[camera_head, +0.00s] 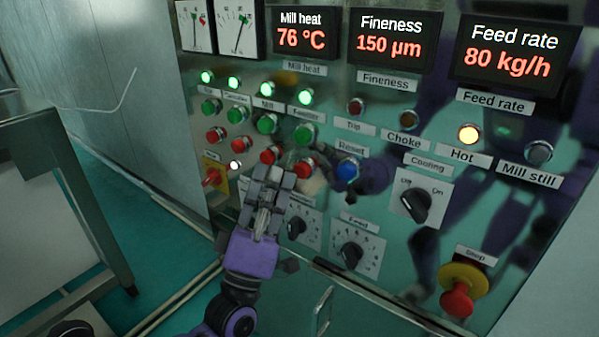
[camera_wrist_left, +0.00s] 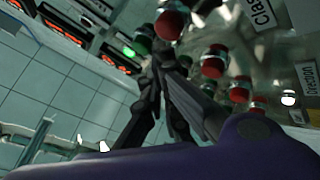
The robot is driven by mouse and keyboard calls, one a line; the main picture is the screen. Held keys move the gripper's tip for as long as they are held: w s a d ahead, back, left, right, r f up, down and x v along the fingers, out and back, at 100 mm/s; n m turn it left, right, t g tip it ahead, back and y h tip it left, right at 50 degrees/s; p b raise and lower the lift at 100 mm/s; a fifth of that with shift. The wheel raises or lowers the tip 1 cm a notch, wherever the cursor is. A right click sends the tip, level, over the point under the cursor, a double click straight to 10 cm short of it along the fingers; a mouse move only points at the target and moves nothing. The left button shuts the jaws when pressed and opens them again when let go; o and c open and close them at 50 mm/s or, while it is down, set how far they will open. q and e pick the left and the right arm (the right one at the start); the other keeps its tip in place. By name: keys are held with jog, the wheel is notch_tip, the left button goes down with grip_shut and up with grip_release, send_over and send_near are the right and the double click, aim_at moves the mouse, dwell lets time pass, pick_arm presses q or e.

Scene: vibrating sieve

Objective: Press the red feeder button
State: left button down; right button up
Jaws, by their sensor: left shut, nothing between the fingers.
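The red feeder button (camera_head: 304,167) is the rightmost in the lower row of red buttons on the metal panel, below a green button (camera_head: 304,133) and the "Feeder" label. My left gripper (camera_head: 274,176) is shut and empty, its fingertips pointing up at the panel just left of and below this button. In the left wrist view the shut fingers (camera_wrist_left: 163,50) reach toward a large red button (camera_wrist_left: 170,25), seemingly the feeder one. Whether they touch it I cannot tell. My right gripper is not in view.
The red mill button (camera_head: 270,155) lies close to the fingertips on the left, the blue reset button (camera_head: 348,169) to the right. Rotary knobs, including the feed knob (camera_head: 351,255), sit below. A red mushroom stop (camera_head: 457,299) is at lower right. A table (camera_head: 55,150) stands left.

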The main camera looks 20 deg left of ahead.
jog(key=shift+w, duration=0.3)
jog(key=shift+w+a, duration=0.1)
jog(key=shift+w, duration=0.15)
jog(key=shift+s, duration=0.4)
pick_arm(q)
jog(key=shift+w, duration=0.1)
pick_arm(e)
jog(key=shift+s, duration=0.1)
pick_arm(q)
jog(key=shift+w+d, duration=0.15)
jog(key=shift+w, duration=0.15)
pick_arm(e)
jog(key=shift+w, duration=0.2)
pick_arm(q)
jog(key=shift+w, duration=0.1)
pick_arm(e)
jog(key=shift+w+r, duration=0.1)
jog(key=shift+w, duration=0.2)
